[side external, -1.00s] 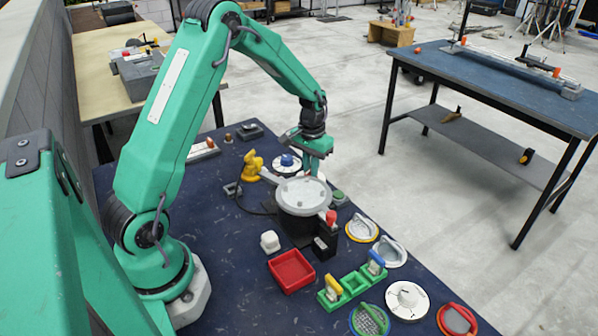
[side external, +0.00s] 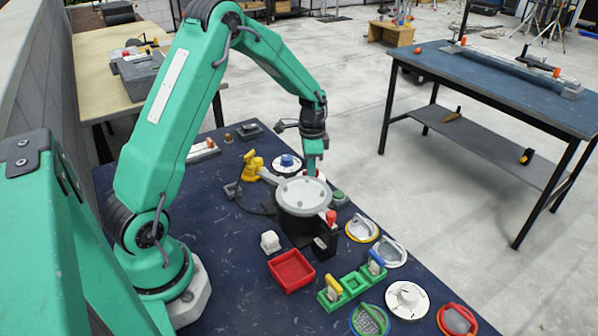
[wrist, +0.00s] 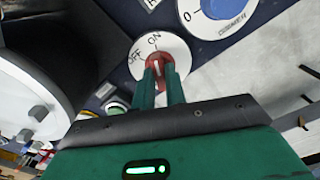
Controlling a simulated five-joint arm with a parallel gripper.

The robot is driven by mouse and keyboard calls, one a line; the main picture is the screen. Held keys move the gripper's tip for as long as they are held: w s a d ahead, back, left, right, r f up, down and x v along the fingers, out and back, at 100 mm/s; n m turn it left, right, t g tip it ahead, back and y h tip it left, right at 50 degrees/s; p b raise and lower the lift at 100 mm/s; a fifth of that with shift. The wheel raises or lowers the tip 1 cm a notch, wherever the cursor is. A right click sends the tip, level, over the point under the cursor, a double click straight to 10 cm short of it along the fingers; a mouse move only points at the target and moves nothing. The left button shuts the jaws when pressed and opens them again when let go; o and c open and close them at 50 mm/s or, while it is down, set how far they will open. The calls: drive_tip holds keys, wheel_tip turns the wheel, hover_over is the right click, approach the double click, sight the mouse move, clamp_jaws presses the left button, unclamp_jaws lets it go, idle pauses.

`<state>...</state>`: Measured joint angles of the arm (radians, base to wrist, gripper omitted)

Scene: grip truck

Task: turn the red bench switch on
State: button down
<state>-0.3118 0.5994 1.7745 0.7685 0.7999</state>
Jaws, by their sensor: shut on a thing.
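The red bench switch (wrist: 157,64) is a red knob on a round white plate (wrist: 177,48) lettered OFF and ON. My gripper (wrist: 158,74) is shut on the knob, with one green finger on each side of it. The knob's pale mark runs roughly up the wrist picture, about toward the ON lettering; its exact angle is hard to tell. In the side view my gripper (side external: 313,173) points down behind the grey round disc, which hides most of the switch.
The grey disc (side external: 303,193) on its black base stands close to my gripper. A blue knob dial (side external: 287,162), a yellow part (side external: 253,165) and a green button (side external: 339,197) are near. A red tray (side external: 291,270) and several dials lie toward the front.

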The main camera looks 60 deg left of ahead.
drive_tip(key=shift+r+m, duration=0.1)
drive_tip(key=shift+m, duration=0.2)
drive_tip(key=c, duration=1.4)
unclamp_jaws()
drive_tip(key=shift+c, duration=0.2)
wheel_tip(320, 180, up, 7)
drive_tip(key=shift+r, duration=0.4)
